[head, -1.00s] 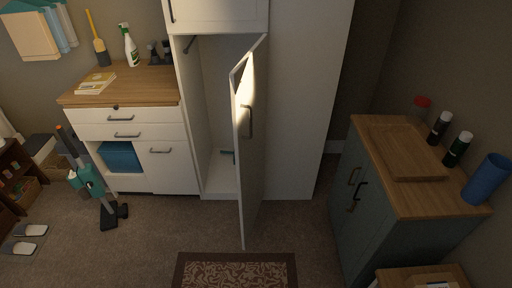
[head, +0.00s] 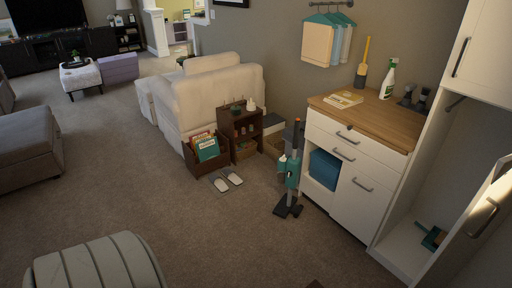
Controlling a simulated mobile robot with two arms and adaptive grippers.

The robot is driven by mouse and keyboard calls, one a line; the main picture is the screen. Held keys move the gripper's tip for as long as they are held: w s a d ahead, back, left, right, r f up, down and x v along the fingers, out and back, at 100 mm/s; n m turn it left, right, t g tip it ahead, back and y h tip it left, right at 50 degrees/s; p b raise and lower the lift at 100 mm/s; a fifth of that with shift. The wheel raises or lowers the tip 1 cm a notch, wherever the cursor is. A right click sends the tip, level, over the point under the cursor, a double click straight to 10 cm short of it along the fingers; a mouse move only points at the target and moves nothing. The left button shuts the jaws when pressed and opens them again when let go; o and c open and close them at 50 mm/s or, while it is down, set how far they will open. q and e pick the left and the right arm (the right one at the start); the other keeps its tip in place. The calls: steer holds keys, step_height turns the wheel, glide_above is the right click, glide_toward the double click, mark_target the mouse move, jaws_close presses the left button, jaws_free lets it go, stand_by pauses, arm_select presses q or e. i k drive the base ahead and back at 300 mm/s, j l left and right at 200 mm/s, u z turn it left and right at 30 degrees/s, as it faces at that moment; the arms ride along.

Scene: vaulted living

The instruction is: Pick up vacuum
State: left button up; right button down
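The vacuum (head: 291,172) is a teal and grey upright stick model. It stands on the carpet just left of the white cabinet, with its dark floor head (head: 288,207) on the floor and its handle pointing up. It leans slightly and seems to be close to the cabinet's left side. Neither of my grippers shows in the head view.
The white cabinet (head: 341,208) has a wooden top with a spray bottle (head: 387,80) and a brush. A tall cupboard at right has its door (head: 480,215) open. Slippers (head: 227,180), a small shelf (head: 240,130) and a crate lie left of the vacuum.

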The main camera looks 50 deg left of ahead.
mark_target(287, 205)
steer(key=u, duration=1.25)
steer(key=i+j+z, duration=0.25)
steer(key=i+j, duration=1.3)
steer(key=i, duration=0.15)
